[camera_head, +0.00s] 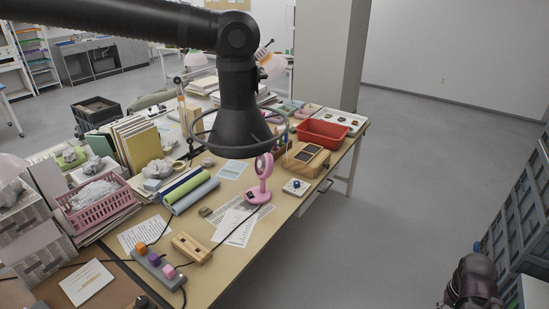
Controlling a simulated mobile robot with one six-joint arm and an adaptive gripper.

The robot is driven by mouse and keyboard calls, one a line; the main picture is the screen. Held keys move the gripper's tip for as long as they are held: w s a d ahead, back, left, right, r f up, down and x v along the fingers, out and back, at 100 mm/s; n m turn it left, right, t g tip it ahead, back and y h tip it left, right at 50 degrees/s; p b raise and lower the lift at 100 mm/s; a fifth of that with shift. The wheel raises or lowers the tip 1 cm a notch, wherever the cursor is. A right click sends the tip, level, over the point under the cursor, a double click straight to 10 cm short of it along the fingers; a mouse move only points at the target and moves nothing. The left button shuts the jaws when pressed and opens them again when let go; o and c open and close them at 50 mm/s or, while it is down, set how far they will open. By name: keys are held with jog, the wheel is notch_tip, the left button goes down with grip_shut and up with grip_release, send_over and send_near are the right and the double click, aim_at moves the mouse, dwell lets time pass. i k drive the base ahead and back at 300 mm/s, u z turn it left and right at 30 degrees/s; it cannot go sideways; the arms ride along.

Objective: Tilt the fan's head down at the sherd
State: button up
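A small pink desk fan (260,182) stands upright on the tan workbench, right of the middle. Its head is partly hidden behind the lower end of my black arm. My gripper (237,143) points down just above and left of the fan's head. Its fingers are hidden from this view, so I cannot see whether it is open or touches the fan. A dark ring surrounds the arm's lower end in the picture. I cannot make out which piece is the sherd.
A red bin (323,134), a wooden block (305,158) and a white pad with a blue knob (297,187) lie right of the fan. Rolled mats (190,190), a pink basket (97,205) and a power strip (158,268) lie left. Papers and a cable lie in front. Open floor is right.

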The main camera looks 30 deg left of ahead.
aim_at(265, 161)
jog(key=i, duration=3.6)
jog(key=u, duration=1)
